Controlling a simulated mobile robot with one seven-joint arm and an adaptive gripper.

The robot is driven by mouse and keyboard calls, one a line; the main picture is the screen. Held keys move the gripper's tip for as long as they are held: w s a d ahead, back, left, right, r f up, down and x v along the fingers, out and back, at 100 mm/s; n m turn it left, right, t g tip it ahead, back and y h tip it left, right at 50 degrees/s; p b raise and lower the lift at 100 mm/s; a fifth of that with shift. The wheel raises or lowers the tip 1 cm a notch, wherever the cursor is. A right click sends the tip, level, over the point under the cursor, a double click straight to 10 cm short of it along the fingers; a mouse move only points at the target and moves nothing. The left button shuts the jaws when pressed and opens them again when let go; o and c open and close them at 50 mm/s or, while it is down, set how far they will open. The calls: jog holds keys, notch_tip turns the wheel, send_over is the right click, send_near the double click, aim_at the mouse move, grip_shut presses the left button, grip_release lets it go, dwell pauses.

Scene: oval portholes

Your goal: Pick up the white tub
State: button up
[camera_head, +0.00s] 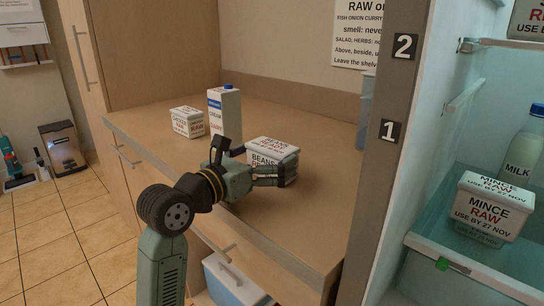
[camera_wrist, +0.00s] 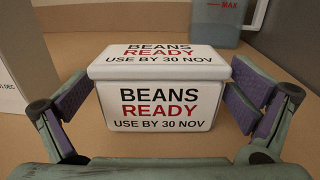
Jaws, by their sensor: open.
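A white tub (camera_head: 272,147) lettered BEANS READY, USE BY 30 NOV stands upright with its lid on, on the wooden counter in the head view. The white tub (camera_wrist: 158,106) also fills the middle of the wrist view. My gripper (camera_head: 270,176) is open at the tub's near side, low over the counter. In the wrist view my gripper (camera_wrist: 158,90) has one purple-padded finger at the left and one at the right of the tub. A gap shows at the right; I cannot tell whether the left pad touches.
A cream carton (camera_head: 225,118) stands close left of the tub, with a CHICKEN RAW tub (camera_head: 187,122) farther left. A bluish container (camera_head: 364,112) stands behind, right. The fridge at right holds a MINCE RAW tub (camera_head: 490,208) and milk bottle (camera_head: 522,150). Counter to the right is clear.

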jog(key=shift+x, duration=1.05)
jog(key=c, duration=1.1)
jog(key=shift+c, duration=0.4)
jog(key=shift+r, duration=0.1)
